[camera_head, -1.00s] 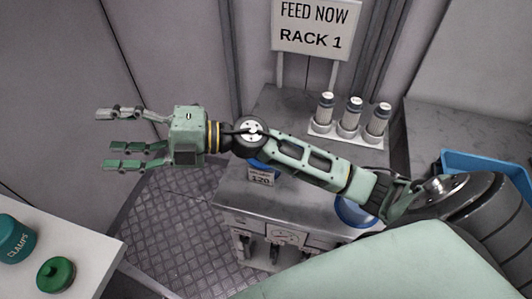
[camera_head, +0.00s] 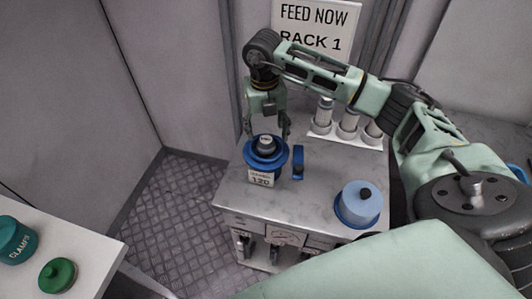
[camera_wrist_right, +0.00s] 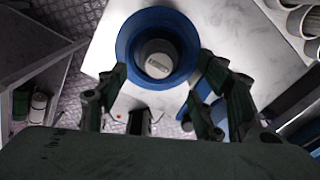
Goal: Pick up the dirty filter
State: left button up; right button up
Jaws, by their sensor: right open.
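A round blue holder (camera_head: 252,160) stands on the grey bench with a "120" label on its front. A grey cylinder with a pale cap (camera_head: 265,143) sits upright in it, perhaps the dirty filter; dirt cannot be made out. In the right wrist view the cap (camera_wrist_right: 160,61) shows inside the blue ring (camera_wrist_right: 128,48). My right gripper (camera_head: 266,128) points down over the holder, open and empty. Its fingers are spread around the near side of the ring in the wrist view (camera_wrist_right: 160,92); contact cannot be told. My left gripper is out of view.
A white rack (camera_head: 345,140) with several grey-and-white cylinders stands behind, under the "RACK 1" sign (camera_head: 325,14). A small blue block (camera_head: 298,163) is right of the holder. A light-blue lidded pot (camera_head: 360,203) stands front right. A white table (camera_head: 85,250) with green containers is left.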

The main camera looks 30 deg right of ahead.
aim_at(265, 140)
jog(key=f+p, duration=0.1)
jog(key=f, duration=0.1)
jog(key=f+p, duration=0.1)
jog(key=f, duration=0.1)
jog(key=shift+a+f, duration=0.2)
jog(key=shift+f, duration=0.1)
jog(key=shift+w+f, duration=0.1)
jog(key=shift+f, duration=0.25)
jog(key=shift+c, duration=0.2)
grip_shut()
